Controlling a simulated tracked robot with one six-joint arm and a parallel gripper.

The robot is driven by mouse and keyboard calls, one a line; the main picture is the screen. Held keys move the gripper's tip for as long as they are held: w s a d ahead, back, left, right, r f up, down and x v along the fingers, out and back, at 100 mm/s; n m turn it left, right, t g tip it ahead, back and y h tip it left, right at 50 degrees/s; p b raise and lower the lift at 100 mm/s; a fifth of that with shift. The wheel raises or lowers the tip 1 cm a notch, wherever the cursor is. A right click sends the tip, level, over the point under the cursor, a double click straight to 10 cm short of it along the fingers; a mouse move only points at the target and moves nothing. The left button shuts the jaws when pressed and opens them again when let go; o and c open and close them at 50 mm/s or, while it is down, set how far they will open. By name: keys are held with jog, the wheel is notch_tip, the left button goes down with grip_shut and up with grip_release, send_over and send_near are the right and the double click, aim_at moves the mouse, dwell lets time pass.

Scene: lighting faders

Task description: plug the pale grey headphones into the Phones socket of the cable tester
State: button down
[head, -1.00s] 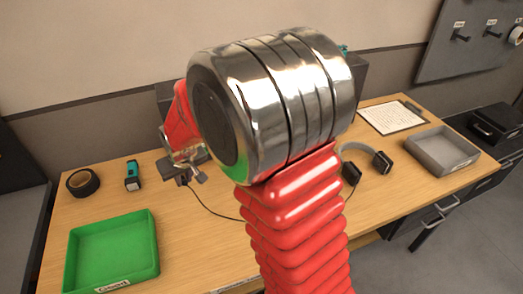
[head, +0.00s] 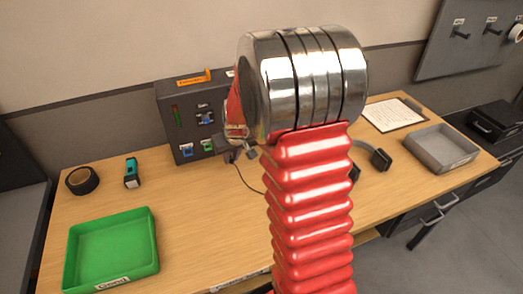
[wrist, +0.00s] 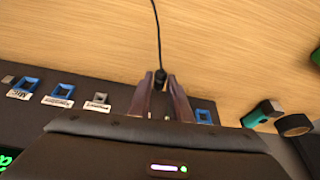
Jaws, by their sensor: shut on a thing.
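The cable tester (head: 181,120) is a dark upright box at the back of the bench, with coloured sockets on its front. My gripper (head: 238,152) is in front of its lower right part. In the wrist view my gripper (wrist: 161,84) is shut on a small black plug (wrist: 160,76), whose cable runs away over the bench. Blue sockets (wrist: 60,93) and a grey socket (wrist: 98,102) show left of the fingers, one blue socket (wrist: 203,116) right. My gripper hides the panel between. Labels are hard to read. The pale grey headphones (head: 381,158) lie right of my arm, partly hidden by it.
A green tray (head: 152,245) stands front left, with black tape (head: 82,180) and a torch (head: 131,173) behind it. A grey tray (head: 467,160) and a clipboard (head: 396,114) are at the right. The bench between green tray and arm is clear except for the cable.

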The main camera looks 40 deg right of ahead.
jog(key=shift+m+h, duration=0.3)
jog(key=shift+m, duration=0.3)
jog(key=s+d, duration=0.1)
jog(key=d, duration=0.6)
jog(key=s+d+f, duration=0.1)
jog(key=d, duration=0.2)
jog(key=shift+s+d, duration=0.35)
jog(key=shift+w, duration=0.15)
jog(key=shift+w+d, duration=0.2)
jog(key=shift+w, duration=0.65)
jog(key=shift+w+d, duration=0.25)
jog(key=shift+w, duration=0.55)
jog(key=shift+w+d, duration=0.2)
jog(key=shift+w, duration=0.65)
jog(key=shift+w+d+r, duration=0.15)
jog(key=shift+w, duration=0.45)
jog(key=shift+w+d+r, duration=0.1)
jog(key=shift+w+d, duration=0.05)
jog(key=shift+w, duration=0.45)
jog(key=c, duration=1.9)
grip_release()
jog(key=o, duration=0.4)
jog(key=shift+s+f, duration=0.1)
jog(key=shift+c, duration=0.2)
